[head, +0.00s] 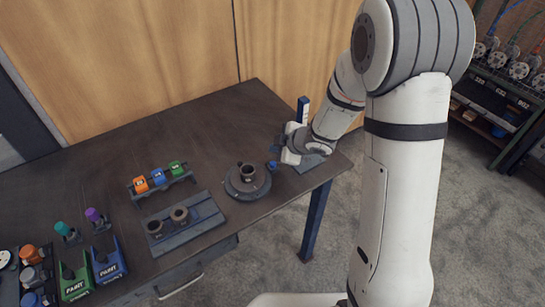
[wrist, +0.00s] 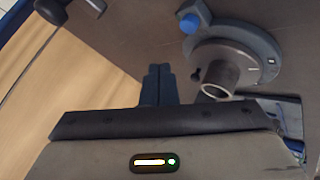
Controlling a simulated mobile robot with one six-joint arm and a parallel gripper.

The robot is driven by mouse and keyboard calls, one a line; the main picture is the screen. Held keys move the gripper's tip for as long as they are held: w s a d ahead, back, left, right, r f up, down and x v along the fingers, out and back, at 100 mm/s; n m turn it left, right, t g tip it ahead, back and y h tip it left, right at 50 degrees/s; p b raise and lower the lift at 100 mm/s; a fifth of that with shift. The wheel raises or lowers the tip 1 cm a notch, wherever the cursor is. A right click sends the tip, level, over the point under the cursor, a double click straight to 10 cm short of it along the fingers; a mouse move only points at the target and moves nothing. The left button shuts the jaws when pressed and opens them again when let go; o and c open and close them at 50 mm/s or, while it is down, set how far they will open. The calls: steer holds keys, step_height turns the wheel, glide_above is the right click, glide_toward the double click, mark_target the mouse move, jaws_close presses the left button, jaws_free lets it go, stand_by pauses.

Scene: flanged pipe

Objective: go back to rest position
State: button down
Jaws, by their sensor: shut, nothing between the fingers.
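My gripper (head: 281,150) hangs over the right part of the dark table, just behind and right of the flanged pipe. In the wrist view its two dark fingers (wrist: 157,80) are together with nothing between them. The flanged pipe (head: 247,172) is a short dark tube standing upright on a round grey base (head: 240,190). In the wrist view the pipe (wrist: 217,78) and its round base (wrist: 255,58) lie to the right of the fingers, apart from them. A blue knob (wrist: 190,23) sits at the base's edge.
A grey tray (head: 205,212) with two dark rings is left of the base. A rack with orange, blue and green items (head: 158,178) stands behind it. Green and blue paint boxes (head: 108,262) are at the left. A blue post (head: 303,110) rises behind my gripper.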

steer(key=shift+r, duration=0.55)
steer(key=s+d+r+m+t+h, duration=0.1)
steer(key=s+d+r+m+h, duration=0.25)
steer(key=d+r+m, duration=0.35)
steer(key=s+d+r+m+h, duration=0.35)
steer(key=d+r, duration=0.25)
steer(key=d, duration=0.2)
steer(key=s+r+m+g, duration=0.2)
steer(key=s+m, duration=0.2)
steer(key=s, duration=0.5)
steer(key=s+r+m+g, duration=0.2)
steer(key=s+m, duration=0.1)
steer(key=s, duration=0.6)
steer(key=shift+s+m, duration=0.35)
steer(key=shift+s, duration=0.05)
steer(key=shift+d, duration=0.1)
